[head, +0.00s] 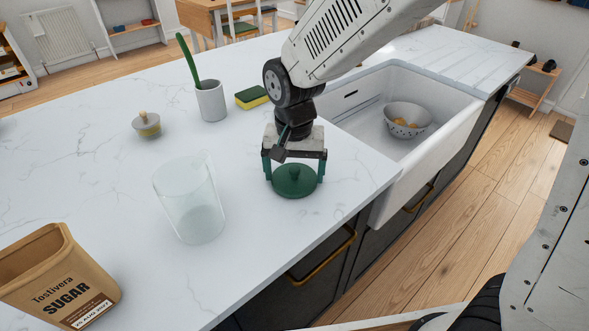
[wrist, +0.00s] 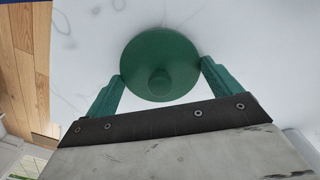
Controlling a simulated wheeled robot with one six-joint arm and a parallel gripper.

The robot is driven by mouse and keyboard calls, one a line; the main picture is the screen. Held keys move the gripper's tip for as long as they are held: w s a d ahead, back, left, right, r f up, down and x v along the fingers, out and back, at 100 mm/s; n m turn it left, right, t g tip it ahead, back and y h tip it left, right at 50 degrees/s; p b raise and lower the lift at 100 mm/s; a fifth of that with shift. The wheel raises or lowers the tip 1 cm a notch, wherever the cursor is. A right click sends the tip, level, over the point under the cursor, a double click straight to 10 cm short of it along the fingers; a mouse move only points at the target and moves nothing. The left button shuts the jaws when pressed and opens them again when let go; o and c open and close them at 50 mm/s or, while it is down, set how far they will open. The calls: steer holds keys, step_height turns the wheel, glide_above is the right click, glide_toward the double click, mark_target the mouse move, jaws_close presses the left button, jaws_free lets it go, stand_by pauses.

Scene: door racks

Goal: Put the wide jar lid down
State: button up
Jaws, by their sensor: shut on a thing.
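The wide jar lid (head: 294,181) is a round dark green disc with a small knob on top. My gripper (head: 295,172) points down over it, with its green fingers on either side of the rim, shut on it. The wrist view shows the lid (wrist: 160,60) level between the fingers of my gripper (wrist: 162,75). The lid is at or just above the white marble counter (head: 255,235), near the front edge; I cannot tell whether it touches. An open clear glass jar (head: 190,203) stands to the left of the lid.
A smaller grey and yellow lid (head: 146,125), a white cup (head: 210,101) with a green handle in it and a sponge (head: 251,97) are behind. A sugar box (head: 60,280) stands front left. The sink (head: 365,105) on the right holds a colander (head: 407,119).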

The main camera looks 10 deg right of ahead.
mark_target(294, 169)
steer(key=shift+f, duration=0.15)
steer(key=o, duration=0.7)
step_height(294, 169, up, 12)
steer(key=s+d+r+n+t, duration=0.1)
steer(key=s+d+r+n, duration=0.1)
steer(key=s+d, duration=1.7)
steer(key=shift+s+d+r, duration=0.2)
steer(key=shift+s+d, duration=0.1)
steer(key=shift+d, duration=0.65)
